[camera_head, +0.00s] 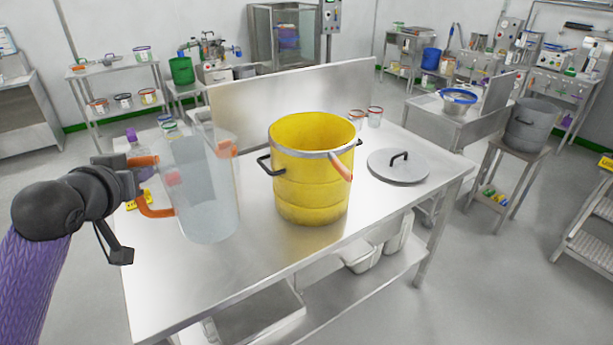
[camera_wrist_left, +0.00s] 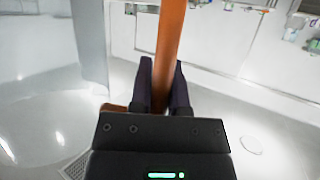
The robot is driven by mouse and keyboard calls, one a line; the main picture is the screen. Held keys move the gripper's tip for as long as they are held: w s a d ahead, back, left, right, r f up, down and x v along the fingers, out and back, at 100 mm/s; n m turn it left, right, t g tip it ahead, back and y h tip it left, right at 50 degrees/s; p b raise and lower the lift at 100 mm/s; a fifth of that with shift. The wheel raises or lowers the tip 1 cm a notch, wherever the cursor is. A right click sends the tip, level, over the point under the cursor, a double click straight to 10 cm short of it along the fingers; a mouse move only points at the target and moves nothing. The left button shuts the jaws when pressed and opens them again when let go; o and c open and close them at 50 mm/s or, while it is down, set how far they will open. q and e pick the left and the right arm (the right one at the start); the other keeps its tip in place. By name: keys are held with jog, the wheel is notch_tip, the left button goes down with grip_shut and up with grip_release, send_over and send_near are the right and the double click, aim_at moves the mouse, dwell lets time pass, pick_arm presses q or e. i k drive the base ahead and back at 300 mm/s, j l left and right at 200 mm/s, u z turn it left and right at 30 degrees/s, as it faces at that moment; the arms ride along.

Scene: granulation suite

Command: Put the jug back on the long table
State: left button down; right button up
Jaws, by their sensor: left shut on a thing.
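The clear jug (camera_head: 205,195) with an orange handle (camera_head: 155,210) is upright over the left part of the steel long table (camera_head: 260,265). My left gripper (camera_head: 138,180) is shut on the jug's handle, at the jug's left side. In the left wrist view the orange handle (camera_wrist_left: 170,35) runs between the two dark fingers (camera_wrist_left: 162,95), and part of the clear jug wall (camera_wrist_left: 90,40) shows at the left. I cannot tell whether the jug's base touches the tabletop. My right gripper is not in view.
A yellow bucket (camera_head: 310,180) with a metal rim stands just right of the jug. A round grey lid (camera_head: 398,166) lies at the table's right end. Small jars (camera_head: 374,116) and an upright steel panel (camera_head: 295,105) are behind. The front tabletop is bare.

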aim_at(252, 193)
jog(key=i, duration=1.45)
